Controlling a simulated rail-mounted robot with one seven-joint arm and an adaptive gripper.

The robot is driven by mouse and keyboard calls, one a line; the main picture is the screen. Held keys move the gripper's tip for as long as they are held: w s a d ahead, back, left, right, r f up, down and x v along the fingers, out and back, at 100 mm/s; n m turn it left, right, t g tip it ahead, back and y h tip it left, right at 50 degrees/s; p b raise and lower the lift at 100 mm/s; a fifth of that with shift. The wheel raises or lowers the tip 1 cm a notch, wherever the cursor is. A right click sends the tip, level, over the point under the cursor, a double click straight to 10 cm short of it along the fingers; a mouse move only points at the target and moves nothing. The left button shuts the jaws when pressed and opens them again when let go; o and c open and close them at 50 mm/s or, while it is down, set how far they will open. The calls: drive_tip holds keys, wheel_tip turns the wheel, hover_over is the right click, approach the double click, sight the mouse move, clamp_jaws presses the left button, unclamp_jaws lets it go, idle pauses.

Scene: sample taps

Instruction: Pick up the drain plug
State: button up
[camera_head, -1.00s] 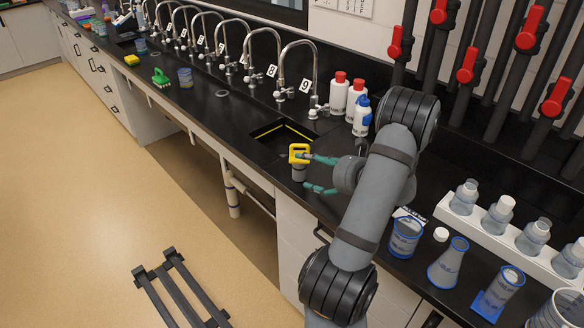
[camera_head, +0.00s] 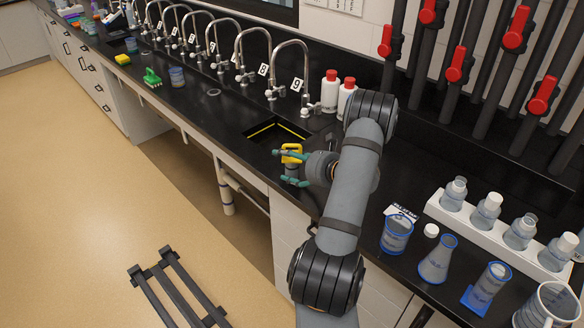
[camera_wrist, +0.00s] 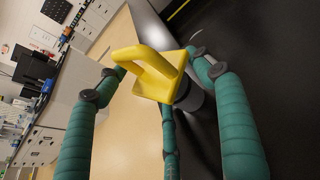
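The drain plug (camera_head: 292,148) has a yellow loop handle on a grey cylindrical body. It stands on the black counter at the front edge of the sink in the head view. In the wrist view its yellow handle (camera_wrist: 160,75) is in the middle, with the grey body partly hidden behind it. My gripper (camera_head: 290,168) has teal fingers and is at the plug, on its right side. In the wrist view the fingers are spread on either side of the handle, with a third finger below. They look open; I cannot tell whether any finger touches the plug.
The black sink basin (camera_head: 276,132) lies just behind the plug. White bottles with red caps (camera_head: 330,92) and a row of taps stand behind. Blue-rimmed beakers (camera_head: 397,233) and a white bottle rack (camera_head: 510,232) are to the right.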

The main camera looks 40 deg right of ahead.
drive_tip(key=c, duration=1.4)
drive_tip(key=shift+r, duration=0.15)
